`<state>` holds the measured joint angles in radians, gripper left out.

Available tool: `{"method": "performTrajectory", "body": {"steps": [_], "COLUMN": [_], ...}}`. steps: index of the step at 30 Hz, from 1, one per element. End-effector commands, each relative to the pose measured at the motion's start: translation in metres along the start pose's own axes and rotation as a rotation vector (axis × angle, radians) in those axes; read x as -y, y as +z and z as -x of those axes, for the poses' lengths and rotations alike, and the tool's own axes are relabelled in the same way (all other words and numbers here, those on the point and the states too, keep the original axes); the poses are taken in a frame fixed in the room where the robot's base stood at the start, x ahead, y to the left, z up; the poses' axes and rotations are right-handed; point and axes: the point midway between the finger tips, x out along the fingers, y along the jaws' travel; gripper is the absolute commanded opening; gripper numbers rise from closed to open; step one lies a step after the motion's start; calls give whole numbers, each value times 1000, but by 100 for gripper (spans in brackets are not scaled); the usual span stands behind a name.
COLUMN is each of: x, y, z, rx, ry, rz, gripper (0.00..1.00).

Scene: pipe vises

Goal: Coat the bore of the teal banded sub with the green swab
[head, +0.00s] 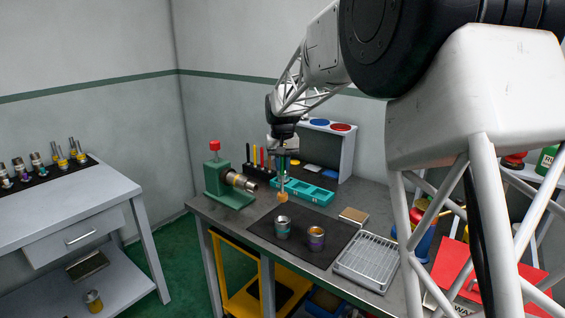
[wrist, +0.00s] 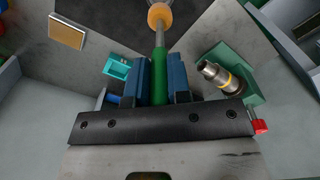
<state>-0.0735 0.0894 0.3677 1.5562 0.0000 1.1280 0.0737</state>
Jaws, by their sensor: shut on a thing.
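My gripper (head: 287,158) is shut on the green handle of the green swab (wrist: 159,80), which stands between the blue fingers in the wrist view. The swab's metal shaft ends in a round tan-orange head (head: 283,197), pointing down above the dark mat. The teal banded sub (head: 282,229) stands upright on the mat, below the swab head and apart from it. A second sub with a purple and orange band (head: 316,239) stands upright to its right. The green vise (head: 215,178) holds a yellow-banded sub (wrist: 222,78) lying horizontally.
Behind the mat (head: 300,259) are a teal tray (head: 304,191) and a rack of upright coloured sticks (head: 258,163). A tan block (head: 354,216) and a grey grid tray (head: 374,262) lie to the right. More subs stand on the left side table (head: 65,198).

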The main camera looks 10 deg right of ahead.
Motion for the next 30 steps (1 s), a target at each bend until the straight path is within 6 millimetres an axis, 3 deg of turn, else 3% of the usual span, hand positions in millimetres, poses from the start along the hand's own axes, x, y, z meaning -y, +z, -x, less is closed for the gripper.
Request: {"method": "performTrajectory", "body": {"steps": [30], "x": [0], "y": [0], "z": [-61], "rx": [1], "ry": [0], "rz": [0], "gripper": [0]}}
